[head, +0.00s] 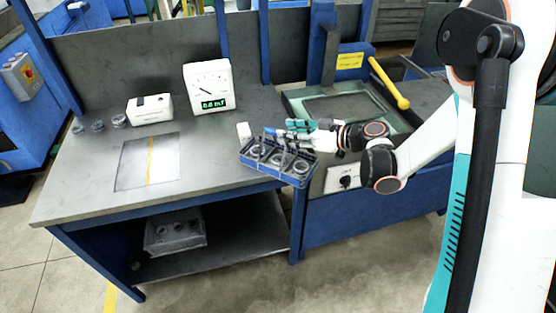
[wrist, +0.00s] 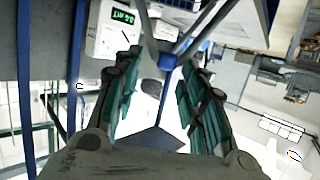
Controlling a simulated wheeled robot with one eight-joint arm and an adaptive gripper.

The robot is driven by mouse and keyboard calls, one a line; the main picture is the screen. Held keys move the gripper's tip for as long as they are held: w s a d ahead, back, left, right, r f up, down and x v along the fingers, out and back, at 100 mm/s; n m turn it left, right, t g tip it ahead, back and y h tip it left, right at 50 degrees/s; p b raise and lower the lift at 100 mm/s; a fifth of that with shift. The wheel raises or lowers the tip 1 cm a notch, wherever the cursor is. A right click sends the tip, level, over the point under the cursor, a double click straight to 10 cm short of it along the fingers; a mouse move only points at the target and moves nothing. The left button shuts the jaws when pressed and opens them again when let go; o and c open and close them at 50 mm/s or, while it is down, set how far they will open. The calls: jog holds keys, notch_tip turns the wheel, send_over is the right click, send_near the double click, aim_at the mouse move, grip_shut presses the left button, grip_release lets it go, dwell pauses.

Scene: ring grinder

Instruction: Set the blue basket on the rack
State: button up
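The blue basket (head: 277,160) shows in the head view at the front right corner of the left workbench. It has dark handle bars and holds several grey rings. It looks slightly tilted; I cannot tell whether it rests on the bench or hangs above it. My gripper (head: 290,128) is just behind and above its handle, reaching in from the right. In the wrist view, my gripper (wrist: 162,62) has its teal-padded fingers apart, with a clear gap between them. Thin bars cross beyond the tips; I cannot tell whether they are the handle. Which structure is the rack is unclear.
The workbench (head: 70,190) holds a white gauge (head: 208,86), a small white box (head: 150,109) and loose rings at the left. A grey container (head: 175,232) stands on the lower shelf. A yellow-handled tool (head: 388,82) lies by the right machine. The bench's front middle is clear.

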jog(key=b+x, duration=0.1)
jog(key=x, duration=0.4)
jog(key=shift+s+f+b, duration=0.15)
jog(key=shift+f+b, duration=0.15)
jog(key=shift+b, duration=0.05)
grip_shut()
